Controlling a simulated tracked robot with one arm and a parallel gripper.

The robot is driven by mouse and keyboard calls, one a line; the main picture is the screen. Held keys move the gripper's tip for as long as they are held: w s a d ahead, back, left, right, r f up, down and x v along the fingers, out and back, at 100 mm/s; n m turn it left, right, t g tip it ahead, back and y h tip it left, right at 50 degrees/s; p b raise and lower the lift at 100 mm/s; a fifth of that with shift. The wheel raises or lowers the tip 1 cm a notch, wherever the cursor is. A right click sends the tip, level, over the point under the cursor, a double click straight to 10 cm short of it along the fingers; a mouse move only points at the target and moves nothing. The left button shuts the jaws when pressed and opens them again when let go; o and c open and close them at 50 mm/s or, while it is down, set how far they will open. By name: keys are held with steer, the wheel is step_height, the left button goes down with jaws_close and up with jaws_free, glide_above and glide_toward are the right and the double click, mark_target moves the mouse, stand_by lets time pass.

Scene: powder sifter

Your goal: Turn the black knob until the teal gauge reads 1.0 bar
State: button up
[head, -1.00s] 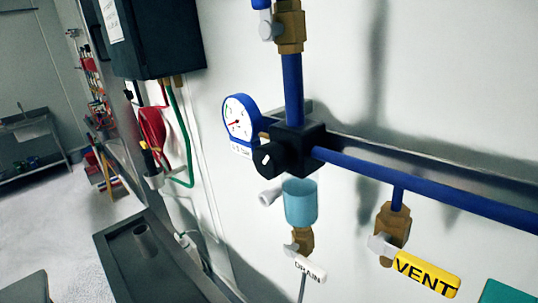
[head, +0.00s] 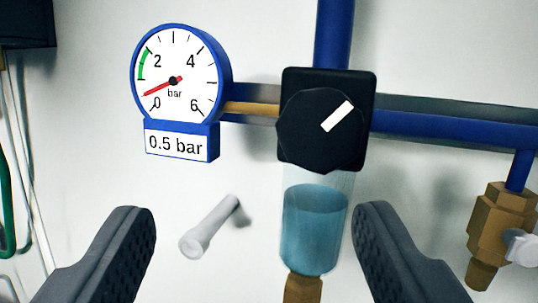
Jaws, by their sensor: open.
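The black knob (head: 320,130) sits on a square black body on the blue pipe, with a white mark pointing up and right. The round gauge (head: 175,72) to its left has a blue rim, not a teal one, and a white face. Its red needle points to the lower left, just above 0, and the label (head: 176,143) below reads 0.5 bar. A green band lies on the dial near 2. My gripper (head: 255,213) is open and empty. Its two fingers show at the bottom left and bottom right, lower in the picture than the knob and apart from it.
A teal-filled clear bowl (head: 314,228) hangs below the knob. A grey-white peg (head: 210,228) sticks out from the wall to its left. A brass valve (head: 500,225) is at the right. A brown pipe (head: 252,108) joins gauge and regulator.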

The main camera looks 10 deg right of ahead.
mark_target(317, 127)
steer(key=s+f+t+h+p, duration=0.2)
steer(key=s+h+p, duration=0.1)
steer(key=s+h, duration=0.1)
steer(key=x, duration=0.4)
steer(key=p+x, duration=0.1)
steer(key=x, duration=0.4)
steer(key=d+p+x, duration=0.1)
steer(key=x, duration=0.3)
steer(key=shift+w+f, duration=0.1)
steer(key=shift+w, duration=0.15)
